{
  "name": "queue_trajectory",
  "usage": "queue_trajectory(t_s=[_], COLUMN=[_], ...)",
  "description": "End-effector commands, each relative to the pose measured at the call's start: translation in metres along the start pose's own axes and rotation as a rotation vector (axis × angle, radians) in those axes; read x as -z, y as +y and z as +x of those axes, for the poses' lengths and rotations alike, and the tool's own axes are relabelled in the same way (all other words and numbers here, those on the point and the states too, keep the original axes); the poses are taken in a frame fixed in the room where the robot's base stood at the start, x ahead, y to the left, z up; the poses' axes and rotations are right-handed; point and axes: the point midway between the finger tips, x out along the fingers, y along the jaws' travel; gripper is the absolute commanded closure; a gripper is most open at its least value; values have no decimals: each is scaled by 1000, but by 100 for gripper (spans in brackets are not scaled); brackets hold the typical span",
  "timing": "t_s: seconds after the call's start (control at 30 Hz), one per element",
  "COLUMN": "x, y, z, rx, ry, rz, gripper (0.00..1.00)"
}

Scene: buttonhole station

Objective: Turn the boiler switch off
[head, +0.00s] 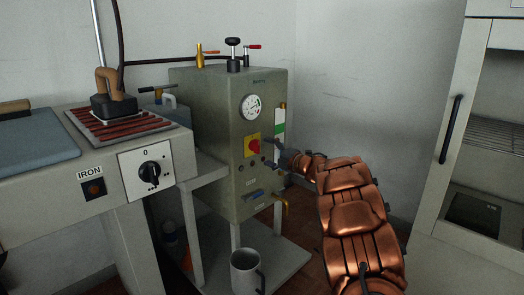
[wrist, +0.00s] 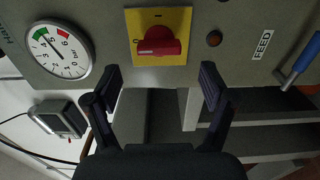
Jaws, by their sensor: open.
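The boiler (head: 225,130) is a grey-green box on a stand in the middle of the head view. Its switch is a red rotary knob (head: 254,146) on a yellow plate (head: 247,136). In the wrist view the red knob (wrist: 158,42) is at the top centre, its handle lying roughly across the picture. My gripper (wrist: 160,85) is open and empty, one finger to each side below the knob in the picture. The fingers look apart from the knob. In the head view my gripper (head: 270,154) is just right of the knob, and its fingers are small and dark.
A pressure gauge (head: 251,107) is above the switch. A round indicator (wrist: 214,39) and a FEED label (wrist: 263,45) are beside it. A blue-handled lever (wrist: 300,62) is at the right. A mug (head: 244,271) stands on the lower shelf. An iron (head: 114,105) rests at left.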

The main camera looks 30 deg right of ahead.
Motion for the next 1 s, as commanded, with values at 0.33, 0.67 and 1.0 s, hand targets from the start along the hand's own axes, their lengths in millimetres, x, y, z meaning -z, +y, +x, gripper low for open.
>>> queue_trajectory(t_s=[0.33, 0.67, 1.0], x=[0, 1, 2], y=[0, 1, 0], z=[-54, -68, -68], rx=[0, -1, -1], ry=[1, 2, 3], rz=[0, -2, -1], gripper=[17, 17, 17])
